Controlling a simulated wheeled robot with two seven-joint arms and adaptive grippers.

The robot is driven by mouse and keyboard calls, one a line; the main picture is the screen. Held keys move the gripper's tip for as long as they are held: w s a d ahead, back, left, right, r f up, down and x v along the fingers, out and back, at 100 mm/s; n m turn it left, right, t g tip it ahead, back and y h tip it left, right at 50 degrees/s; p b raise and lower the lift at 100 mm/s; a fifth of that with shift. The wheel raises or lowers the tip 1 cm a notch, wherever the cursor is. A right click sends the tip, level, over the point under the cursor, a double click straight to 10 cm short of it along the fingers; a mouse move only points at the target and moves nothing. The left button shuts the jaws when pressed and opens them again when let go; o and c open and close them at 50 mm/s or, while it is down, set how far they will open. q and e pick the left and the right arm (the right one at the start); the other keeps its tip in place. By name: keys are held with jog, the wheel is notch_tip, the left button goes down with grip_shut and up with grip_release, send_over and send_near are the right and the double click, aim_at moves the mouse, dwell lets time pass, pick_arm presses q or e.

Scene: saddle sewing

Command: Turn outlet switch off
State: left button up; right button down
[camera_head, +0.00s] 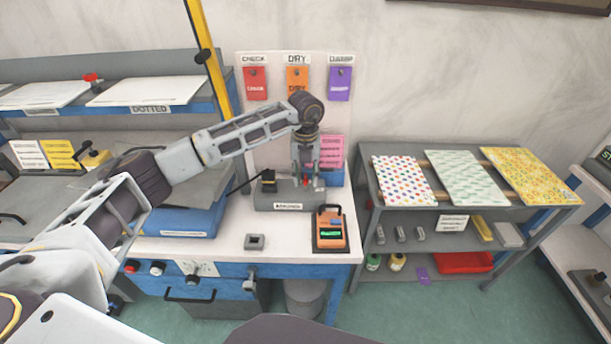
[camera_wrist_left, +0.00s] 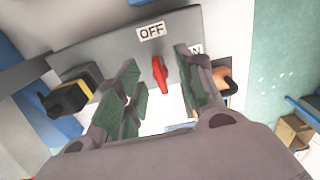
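The grey outlet box (camera_head: 285,197) sits on the white workbench, below the sign board. In the left wrist view the box (camera_wrist_left: 100,52) shows an OFF label (camera_wrist_left: 150,31) and a partly hidden label ending in N. Its red switch (camera_wrist_left: 160,74) is a narrow lever below the OFF label; which setting it marks is unclear. My left gripper (camera_head: 308,177) is at the right part of the box, pointing down. In the wrist view the gripper (camera_wrist_left: 161,85) is open, with one finger on each side of the switch and visible gaps. My right gripper is not in view.
A black and yellow plug (camera_head: 268,180) stands at the box's left end. An orange device (camera_head: 330,232) with a green display is just right of it. A small grey block (camera_head: 254,242) lies in front on the bench. A shelf of patterned sheets (camera_head: 375,215) stands to the right.

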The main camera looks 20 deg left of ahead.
pick_arm(q)
notch_tip(320, 180, up, 12)
dwell(0.7)
jog(key=shift+f, duration=0.1)
dwell(0.3)
